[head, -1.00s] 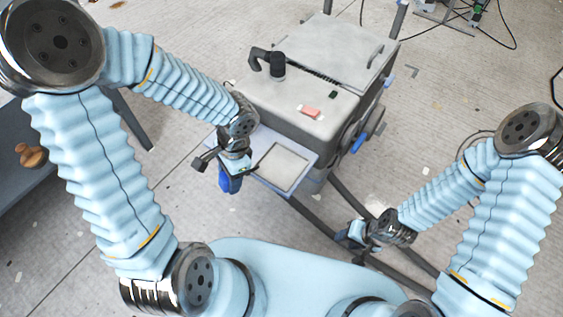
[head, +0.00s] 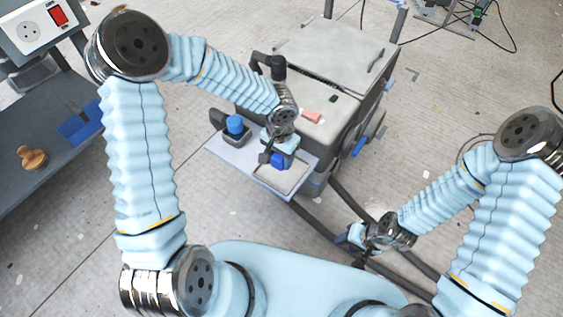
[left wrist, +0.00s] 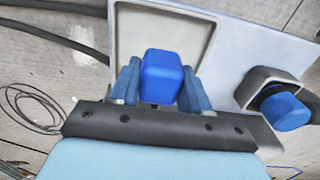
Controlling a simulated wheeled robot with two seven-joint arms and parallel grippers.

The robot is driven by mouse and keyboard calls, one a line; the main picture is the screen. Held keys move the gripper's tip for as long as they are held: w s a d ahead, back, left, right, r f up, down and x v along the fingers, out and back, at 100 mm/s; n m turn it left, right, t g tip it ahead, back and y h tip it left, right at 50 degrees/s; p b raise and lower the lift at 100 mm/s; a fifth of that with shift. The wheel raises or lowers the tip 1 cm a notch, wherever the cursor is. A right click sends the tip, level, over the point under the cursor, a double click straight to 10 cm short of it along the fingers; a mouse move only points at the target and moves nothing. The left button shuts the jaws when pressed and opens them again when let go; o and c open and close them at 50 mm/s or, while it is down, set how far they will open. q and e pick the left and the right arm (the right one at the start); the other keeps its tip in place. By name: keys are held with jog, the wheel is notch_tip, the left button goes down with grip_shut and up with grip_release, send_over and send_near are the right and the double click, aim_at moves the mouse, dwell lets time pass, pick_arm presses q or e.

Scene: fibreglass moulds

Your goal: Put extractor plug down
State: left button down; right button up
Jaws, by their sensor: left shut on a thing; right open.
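My left gripper (head: 274,160) is shut on a blue block-shaped plug (head: 279,162), over the shallow square tray (head: 262,184) on the pale shelf at the front of the grey extractor (head: 310,128). In the left wrist view the plug (left wrist: 162,77) sits between the two fingers, with the tray (left wrist: 205,50) behind it. I cannot tell whether the plug touches the tray. My right gripper (head: 352,238) is open and empty, low and to the right, away from the shelf.
A dark grey holder (head: 236,139) with a round blue piece (head: 235,125) stands on the left of the shelf. A black hose elbow (head: 268,66) rises from the extractor. A grey bench (head: 50,125) with a wooden knob (head: 32,159) is at the left.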

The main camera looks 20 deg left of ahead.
aim_at(282, 163)
pick_arm(q)
jog(key=shift+w+d+f, duration=0.1)
jog(key=shift+w+f, duration=0.05)
jog(key=shift+f, duration=0.8)
jog(key=shift+w+f, duration=0.1)
jog(key=shift+f, duration=0.85)
jog(key=c, duration=0.5)
grip_release()
notch_tip(282, 163, up, 12)
jog(key=shift+r+p, duration=0.1)
jog(key=shift+p, duration=0.3)
